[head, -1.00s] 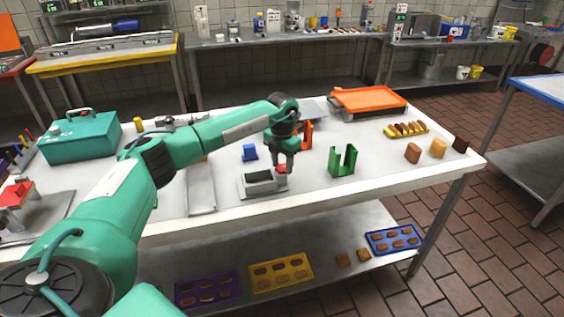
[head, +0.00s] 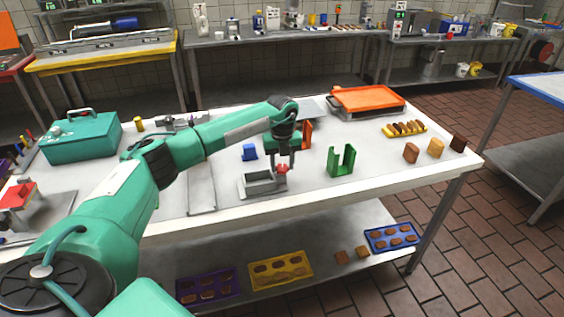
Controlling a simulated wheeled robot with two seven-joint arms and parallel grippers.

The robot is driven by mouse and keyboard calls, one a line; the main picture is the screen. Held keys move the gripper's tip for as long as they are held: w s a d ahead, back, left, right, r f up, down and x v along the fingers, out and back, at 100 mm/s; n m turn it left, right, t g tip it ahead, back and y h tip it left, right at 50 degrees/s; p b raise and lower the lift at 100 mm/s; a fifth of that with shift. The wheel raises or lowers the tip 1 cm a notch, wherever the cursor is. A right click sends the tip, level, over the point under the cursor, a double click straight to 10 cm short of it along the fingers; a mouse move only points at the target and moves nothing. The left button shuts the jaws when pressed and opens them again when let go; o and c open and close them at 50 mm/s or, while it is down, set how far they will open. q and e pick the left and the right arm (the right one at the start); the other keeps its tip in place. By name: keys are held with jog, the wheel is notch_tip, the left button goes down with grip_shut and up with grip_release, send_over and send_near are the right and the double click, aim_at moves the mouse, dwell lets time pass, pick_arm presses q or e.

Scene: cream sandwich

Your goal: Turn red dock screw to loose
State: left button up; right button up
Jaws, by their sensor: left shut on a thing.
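The red dock screw (head: 282,169) is a small red knob at the right end of a grey dock (head: 262,190) on the white table. My left gripper (head: 283,163) points down from above and is shut on the red screw. The fingers hide part of the screw, so how far it is turned cannot be told. My right gripper is not in view.
A blue block (head: 249,152) stands behind the dock, and an orange holder (head: 306,135) is close behind my gripper. A green U-shaped holder (head: 341,161) stands to the right. An orange-topped tray (head: 367,101) is at the back.

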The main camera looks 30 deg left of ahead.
pick_arm(q)
jog(key=shift+r+n, duration=0.2)
jog(key=shift+n, duration=0.8)
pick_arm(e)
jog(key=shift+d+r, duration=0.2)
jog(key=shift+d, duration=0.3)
pick_arm(q)
jog(key=shift+a, duration=0.1)
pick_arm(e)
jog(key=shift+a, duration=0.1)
pick_arm(q)
jog(key=o, duration=1)
jog(key=shift+c, duration=0.2)
jog(key=shift+f, duration=0.15)
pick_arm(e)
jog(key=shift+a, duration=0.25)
